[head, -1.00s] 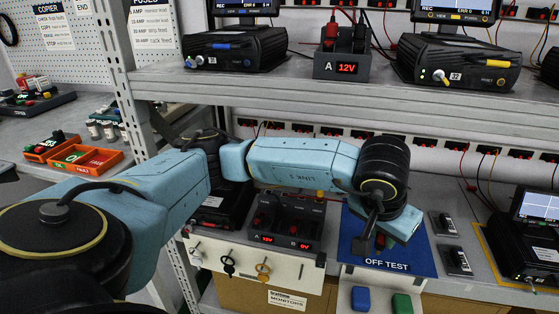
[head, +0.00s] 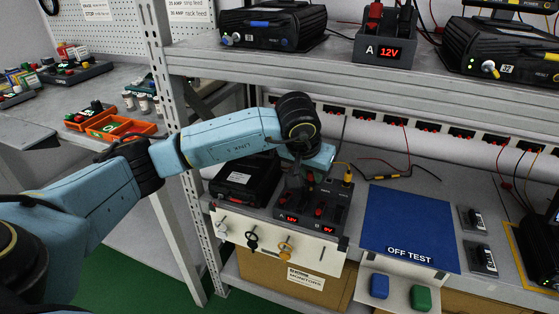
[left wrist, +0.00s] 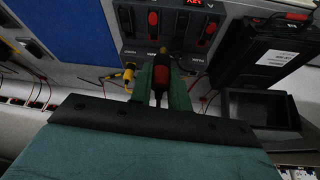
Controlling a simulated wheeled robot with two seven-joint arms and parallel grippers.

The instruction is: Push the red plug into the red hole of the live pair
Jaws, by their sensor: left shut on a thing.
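My left gripper (head: 296,188) is over the monitor block (head: 338,215) on the lower shelf, its fingers pointing down. In the left wrist view its green fingers (left wrist: 162,84) are shut on a red plug (left wrist: 161,76) with a black body. The plug's brass tip points at the block's edge. In the head view the arm hides the held plug and part of the block. The block shows 12V on its left display (head: 292,218) and 0V on its right display (head: 328,230). I cannot make out the red holes or whether the tip touches one. My right gripper is not in view.
A yellow plug (head: 348,174) with a cable stands behind the block; it also shows in the left wrist view (left wrist: 129,74). A black case (head: 245,180) is left of the block. The blue OFF TEST mat (head: 408,220) is empty. The upper shelf (head: 300,68) overhangs the work area.

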